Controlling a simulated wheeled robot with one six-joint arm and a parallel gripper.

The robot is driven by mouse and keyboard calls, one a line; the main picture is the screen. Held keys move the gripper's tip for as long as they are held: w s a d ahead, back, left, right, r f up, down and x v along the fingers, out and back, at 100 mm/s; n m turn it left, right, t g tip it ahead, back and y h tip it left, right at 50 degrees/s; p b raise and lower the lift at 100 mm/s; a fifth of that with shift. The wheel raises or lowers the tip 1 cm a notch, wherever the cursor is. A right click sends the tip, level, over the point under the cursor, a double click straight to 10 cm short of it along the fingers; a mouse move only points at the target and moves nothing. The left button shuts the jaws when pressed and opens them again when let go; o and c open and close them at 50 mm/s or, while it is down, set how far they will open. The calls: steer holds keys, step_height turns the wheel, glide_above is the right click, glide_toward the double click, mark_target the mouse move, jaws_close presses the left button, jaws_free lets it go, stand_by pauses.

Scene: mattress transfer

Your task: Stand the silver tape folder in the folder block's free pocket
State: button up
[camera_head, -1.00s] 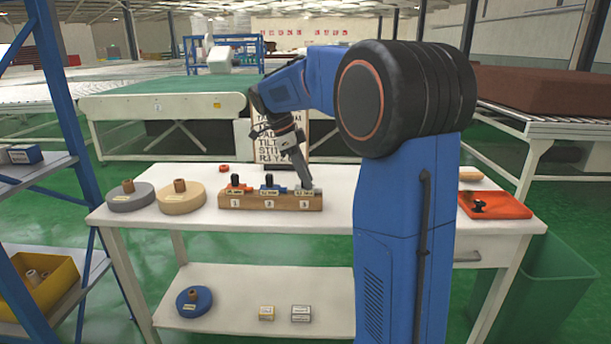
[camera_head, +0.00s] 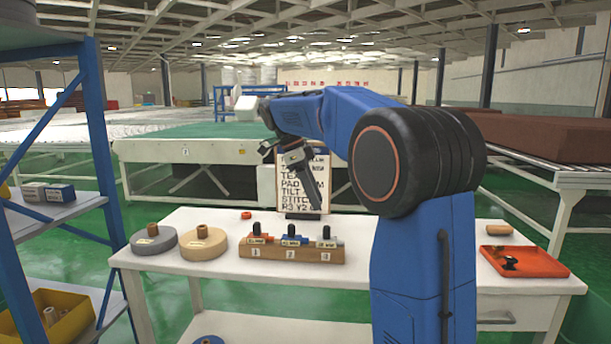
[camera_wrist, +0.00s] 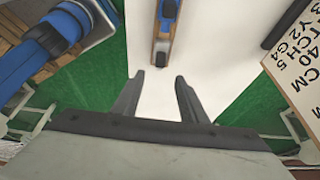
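The wooden folder block (camera_head: 341,258) stands on the white table with pockets marked 1, 2 and 3. An orange-red folder (camera_head: 264,238) is in pocket 1 and a blue folder (camera_head: 291,240) in pocket 2. The silver tape folder (camera_head: 327,243), with a black knob on top, stands in pocket 3 and looks upright. My gripper (camera_head: 315,207) is above and behind the block's right end, clear of the folders. In the wrist view its fingers (camera_wrist: 157,88) are apart with nothing between them; the block's end (camera_wrist: 157,48) lies ahead of them.
A lettered board (camera_head: 318,180) stands behind the block, close to my gripper. Grey (camera_head: 153,240) and tan (camera_head: 204,244) rolls lie at left. An orange tray (camera_head: 525,263) is at right. A blue shelf rack (camera_head: 95,130) stands at far left. The table front is clear.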

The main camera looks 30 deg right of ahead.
steer(key=v, duration=0.7)
stand_by(0.4)
steer(key=s+a+f+n+t+y, duration=0.1)
steer(key=s+a+f+n+t, duration=0.1)
steer(key=s+f+n, duration=0.35)
steer(key=s+a+f+n+t+y, duration=0.1)
steer(key=s+a+f+n+t, duration=0.15)
steer(key=s+n, duration=0.65)
steer(key=s+a+f+n+t+y, duration=0.1)
steer(key=s+a+f+n, duration=0.2)
steer(key=s+f, duration=0.6)
steer(key=s+a+f+n+t, duration=0.2)
steer(key=s+f+n, duration=0.5)
steer(key=s+f, duration=0.2)
steer(key=shift+s+a+f+y, duration=0.35)
steer(key=shift+s+f+y, duration=0.05)
steer(key=shift+s, duration=0.35)
